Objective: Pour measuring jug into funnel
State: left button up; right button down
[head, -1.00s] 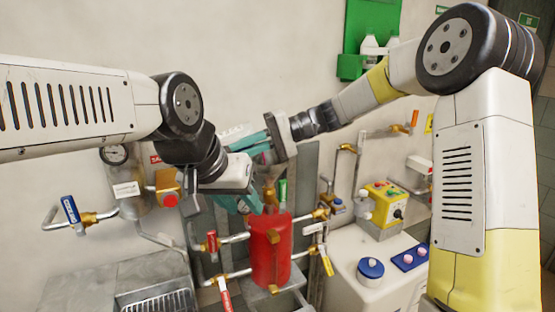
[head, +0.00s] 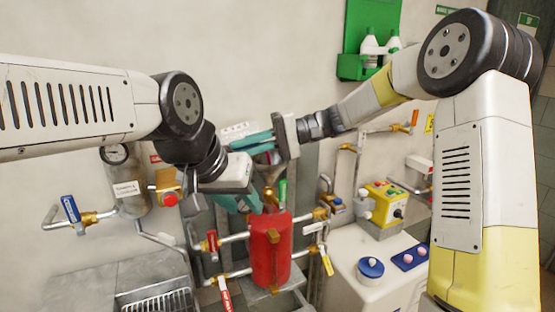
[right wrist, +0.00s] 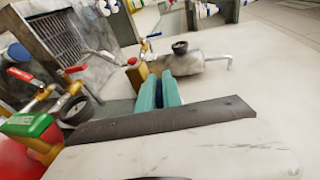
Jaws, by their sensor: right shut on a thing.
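My right gripper (head: 259,143) is shut, with teal fingers pointing left, above and behind my left wrist. A pale thing with small marks (head: 236,129) shows at its fingertips, apparently the measuring jug; most of it is hidden. In the right wrist view the fingers (right wrist: 158,92) are close together and no jug is clear between them.
Pipes with a red-handled valve (head: 211,242) and a yellow handle (head: 327,262) flank the vessel. A green-handled valve (head: 283,190) is at its top. A gauge tank (head: 127,190) hangs left. A yellow control box (head: 385,205) sits right, above a white tank (head: 350,262).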

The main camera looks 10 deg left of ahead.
jog(key=shift+d, duration=0.15)
jog(key=shift+r+y, duration=0.15)
jog(key=shift+y, duration=0.25)
jog(key=shift+w+r+g+y, duration=0.1)
jog(key=shift+r+g+y, duration=0.2)
jog(key=shift+y, duration=0.3)
jog(key=shift+d+r+y, duration=0.1)
jog(key=shift+r+y, duration=0.3)
jog(key=shift+r, duration=0.2)
dwell(0.4)
